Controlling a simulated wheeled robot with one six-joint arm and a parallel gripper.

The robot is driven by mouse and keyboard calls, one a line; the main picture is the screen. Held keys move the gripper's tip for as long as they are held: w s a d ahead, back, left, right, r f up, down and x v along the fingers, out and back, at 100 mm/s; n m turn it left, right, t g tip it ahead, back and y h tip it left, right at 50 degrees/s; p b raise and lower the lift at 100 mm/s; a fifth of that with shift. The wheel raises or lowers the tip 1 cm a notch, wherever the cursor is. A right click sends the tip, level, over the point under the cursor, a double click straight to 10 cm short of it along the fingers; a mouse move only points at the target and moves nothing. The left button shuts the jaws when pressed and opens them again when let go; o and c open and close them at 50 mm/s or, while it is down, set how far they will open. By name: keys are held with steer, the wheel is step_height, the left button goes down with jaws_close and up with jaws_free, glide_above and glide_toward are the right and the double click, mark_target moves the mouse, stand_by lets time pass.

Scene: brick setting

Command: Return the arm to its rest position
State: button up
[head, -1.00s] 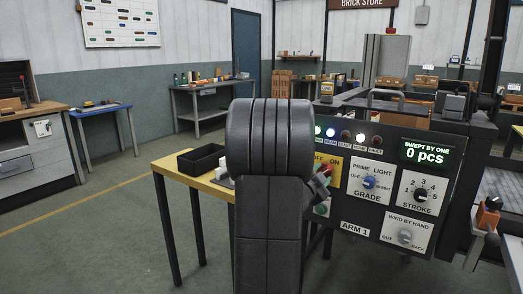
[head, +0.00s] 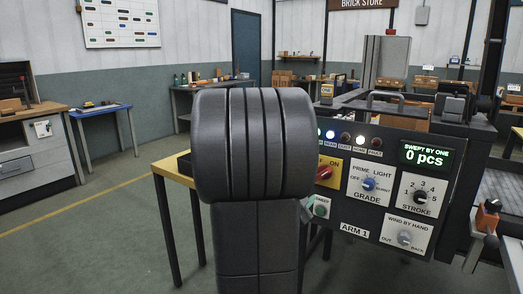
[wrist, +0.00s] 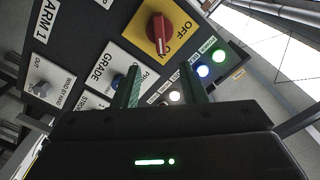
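My gripper (wrist: 160,80) shows in the wrist view with its two dark green fingers apart and nothing between them. It faces the control panel (wrist: 90,35), which appears tilted there. The red switch (wrist: 159,30) on its yellow OFF/ON plate is beyond the fingers, apart from them. In the head view my thick dark arm link fills the middle and hides nearly all of the gripper. The red switch (head: 324,172) is now clear of the arm there, just right of it.
The ARM 1 panel (head: 354,231) carries a GRADE knob (head: 369,184), a STROKE knob (head: 420,197), a WIND BY HAND knob (head: 404,238) and a display (head: 424,155) reading 0 pcs. A yellow table (head: 172,168) stands left, partly behind my arm. Open floor (head: 90,235) lies further left.

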mark_target(322, 173)
steer(key=b+x, duration=0.1)
steer(key=x, duration=1.1)
steer(key=shift+d, duration=0.1)
steer(key=shift+w+r+n+p, duration=0.1)
steer(key=shift+r+n+p, duration=0.15)
steer(key=shift+p, duration=0.45)
steer(key=shift+n+p, duration=0.9)
steer(key=shift+n, duration=0.05)
steer(key=n+p, duration=0.4)
steer(key=shift+f+p, duration=0.1)
steer(key=shift+p, duration=0.25)
